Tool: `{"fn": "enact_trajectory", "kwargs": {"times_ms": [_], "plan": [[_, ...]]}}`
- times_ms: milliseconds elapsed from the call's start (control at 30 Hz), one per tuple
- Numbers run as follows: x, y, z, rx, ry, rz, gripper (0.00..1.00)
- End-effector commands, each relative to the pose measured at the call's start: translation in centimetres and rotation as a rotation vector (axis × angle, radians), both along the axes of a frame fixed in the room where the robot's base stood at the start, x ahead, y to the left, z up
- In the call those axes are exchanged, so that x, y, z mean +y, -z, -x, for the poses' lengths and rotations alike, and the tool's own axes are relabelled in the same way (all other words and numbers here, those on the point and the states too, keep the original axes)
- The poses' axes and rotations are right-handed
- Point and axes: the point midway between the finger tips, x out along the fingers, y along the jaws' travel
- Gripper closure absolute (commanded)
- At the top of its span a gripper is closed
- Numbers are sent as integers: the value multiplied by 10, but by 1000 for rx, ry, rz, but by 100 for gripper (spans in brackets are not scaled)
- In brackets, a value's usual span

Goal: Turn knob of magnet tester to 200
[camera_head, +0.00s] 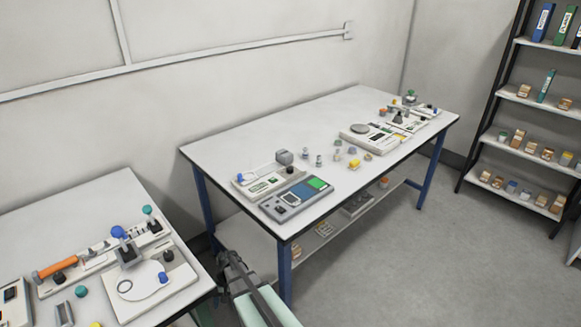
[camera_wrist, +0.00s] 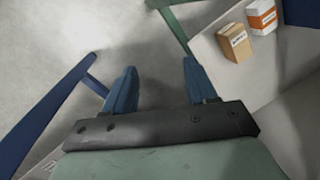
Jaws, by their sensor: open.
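No label in view lets me tell which device is the magnet tester. On the middle table, a white device (camera_head: 268,183) has a small blue knob and a grey block. A blue-grey device (camera_head: 296,199) with a green panel and a dark screen lies in front of it. On the left table, a white device (camera_head: 178,281) has a round plate and a blue knob. My gripper (camera_head: 236,262) is low beside the middle table's near end, away from these devices. In the wrist view, its two blue fingers (camera_wrist: 158,72) are apart with nothing between them.
The middle table (camera_head: 330,120) has blue legs and more instruments at its far end. The left table (camera_head: 85,205) holds several devices. Boxes (camera_wrist: 235,42) lie on a low shelf in the wrist view. A shelf rack (camera_head: 515,98) stands right. Floor (camera_head: 400,265) is clear between.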

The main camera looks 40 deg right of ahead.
Motion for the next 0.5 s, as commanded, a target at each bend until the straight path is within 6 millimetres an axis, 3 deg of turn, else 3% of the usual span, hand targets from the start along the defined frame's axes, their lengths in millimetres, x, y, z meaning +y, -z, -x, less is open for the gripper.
{"fn": "enact_trajectory", "kwargs": {"times_ms": [33,100,267,500], "plan": [[-7,-11,-25,-24,-32,6,43],[-15,-27,-50,-52,-79,15,43],[-31,-70,-104,-112,-185,36,43],[-55,-146,-180,-200,-344,76,43]]}}
